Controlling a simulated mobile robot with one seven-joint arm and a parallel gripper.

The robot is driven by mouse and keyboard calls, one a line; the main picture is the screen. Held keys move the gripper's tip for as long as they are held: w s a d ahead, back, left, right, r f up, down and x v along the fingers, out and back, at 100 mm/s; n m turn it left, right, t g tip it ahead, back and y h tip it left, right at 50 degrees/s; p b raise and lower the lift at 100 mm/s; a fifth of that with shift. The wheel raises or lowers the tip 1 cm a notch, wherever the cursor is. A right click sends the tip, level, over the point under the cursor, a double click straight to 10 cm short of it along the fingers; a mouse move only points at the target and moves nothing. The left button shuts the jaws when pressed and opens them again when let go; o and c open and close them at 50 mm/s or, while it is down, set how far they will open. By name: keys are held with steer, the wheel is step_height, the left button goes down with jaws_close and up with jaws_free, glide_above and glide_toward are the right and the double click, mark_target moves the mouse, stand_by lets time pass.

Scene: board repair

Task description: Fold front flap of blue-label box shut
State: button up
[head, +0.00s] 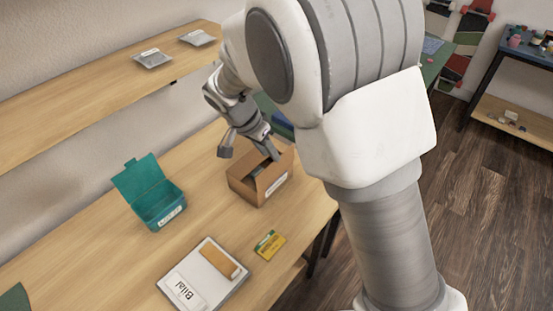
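A brown cardboard box (245,186) stands on the wooden workbench with its top open. A small pale label with a bluish tint (276,186) is on its side facing the lower right. A panel above the label rises along that side, but I cannot tell clearly where the flap begins. Dark contents show inside the box. My gripper (272,153) points down at the box's top, with its tip at or just inside the opening near the far right side. The fingertips are too small and partly hidden to tell whether they are apart or touching anything.
A teal box (160,206) with its lid up stands left of the cardboard box. A shelf (95,98) with two grey packets runs behind. The bench between the boxes is clear.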

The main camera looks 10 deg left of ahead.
mark_target(276, 168)
steer(key=x, duration=0.5)
steer(key=shift+w+d+f, duration=0.1)
steer(key=shift+w+f, duration=0.05)
steer(key=shift+f, duration=0.2)
jaws_close()
stand_by(1.1)
